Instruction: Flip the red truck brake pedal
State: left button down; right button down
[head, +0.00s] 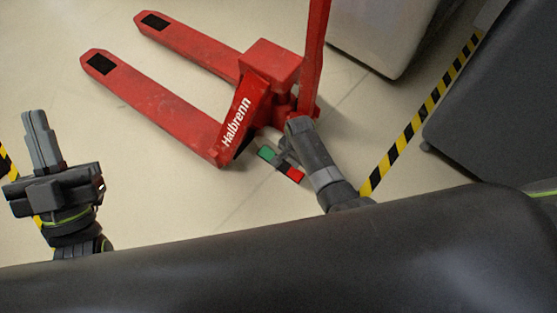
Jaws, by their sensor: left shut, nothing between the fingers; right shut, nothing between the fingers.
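The red pallet truck (175,115) stands on the floor with its forks pointing to the upper left. Its brake pedal is the small bar (283,165) low beside the truck's base, with a green end on the left, a dark middle and a red end on the right. My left gripper (39,125) is shut and empty at the far left, well away from the truck. My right arm reaches to the truck's base; my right gripper (287,146) is small, partly hidden and shut, close by the pedal's green half. I cannot tell whether it touches.
The truck's red handle (313,55) rises at the top. A pale covered cart (375,30) stands at the upper right and a dark grey one (500,105) at the right. Yellow-black floor tape (420,115) runs between them. The floor left of the pedal is clear.

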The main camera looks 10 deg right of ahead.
jog(key=shift+r, duration=0.2)
pick_arm(q)
jog(key=w+a+f+n+g+y+p, duration=0.1)
jog(key=w+f+n+g, duration=0.1)
jog(key=f+g, duration=0.5)
jog(key=shift+w+a+f+n+y+p, duration=0.35)
jog(key=shift+w+f, duration=0.25)
jog(key=shift+f, duration=1.35)
pick_arm(e)
jog(key=shift+r, duration=0.55)
